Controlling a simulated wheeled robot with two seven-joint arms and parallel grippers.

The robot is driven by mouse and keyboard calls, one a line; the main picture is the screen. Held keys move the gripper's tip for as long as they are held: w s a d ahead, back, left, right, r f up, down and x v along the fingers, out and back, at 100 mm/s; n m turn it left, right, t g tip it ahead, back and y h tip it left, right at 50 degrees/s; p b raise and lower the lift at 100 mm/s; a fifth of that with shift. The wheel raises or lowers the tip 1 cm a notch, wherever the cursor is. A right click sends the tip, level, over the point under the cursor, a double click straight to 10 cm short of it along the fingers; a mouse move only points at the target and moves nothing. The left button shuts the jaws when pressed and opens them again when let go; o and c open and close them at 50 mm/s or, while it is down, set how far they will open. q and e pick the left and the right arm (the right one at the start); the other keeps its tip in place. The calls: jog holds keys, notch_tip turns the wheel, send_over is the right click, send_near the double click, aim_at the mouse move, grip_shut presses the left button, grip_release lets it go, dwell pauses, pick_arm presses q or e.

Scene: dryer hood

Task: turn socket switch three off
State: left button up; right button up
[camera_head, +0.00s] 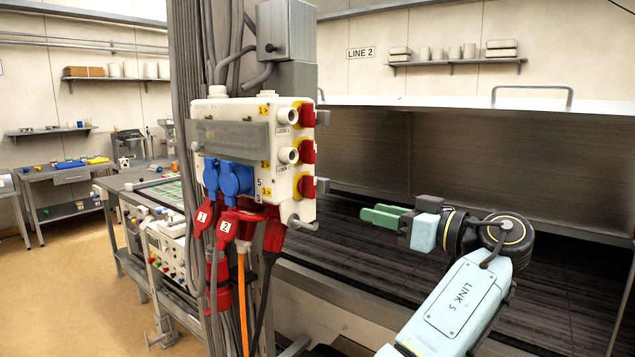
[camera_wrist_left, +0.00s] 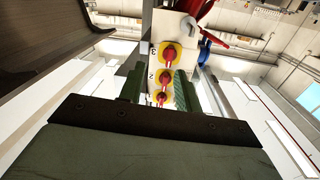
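The white socket box (camera_head: 245,140) is fixed on a post in the head view. Its right side carries three red rotary switches on yellow plates, one above another. The lowest, by the mark 3, is switch three (camera_head: 306,187). The wrist view appears inverted, with switch three (camera_wrist_left: 170,54) uppermost in the row. My left gripper (camera_head: 380,216) is to the right of the box, slightly below switch three and apart from it. Its green fingers are spread and empty, pointing at the box; in the wrist view (camera_wrist_left: 158,88) the switches show between them. My right gripper is not in view.
Red plugs (camera_head: 226,228) and cables hang below the box. A grey pipe stub (camera_head: 302,224) sticks out just under the switches. The dryer hood (camera_head: 450,150) and dark conveyor bed (camera_head: 345,235) lie behind my arm. Open air separates fingers and box.

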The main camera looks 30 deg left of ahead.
aim_at(314, 186)
pick_arm(q)
jog(key=a+r+p, duration=0.1)
jog(key=a, duration=0.3)
jog(key=a+r+n+g+p, duration=0.1)
jog(key=a+p, duration=0.1)
jog(key=a, duration=0.2)
jog(key=a+r+n+p, duration=0.1)
jog(key=a, duration=0.4)
jog(key=shift+s+r, duration=0.1)
jog(key=shift+s, duration=0.2)
grip_shut()
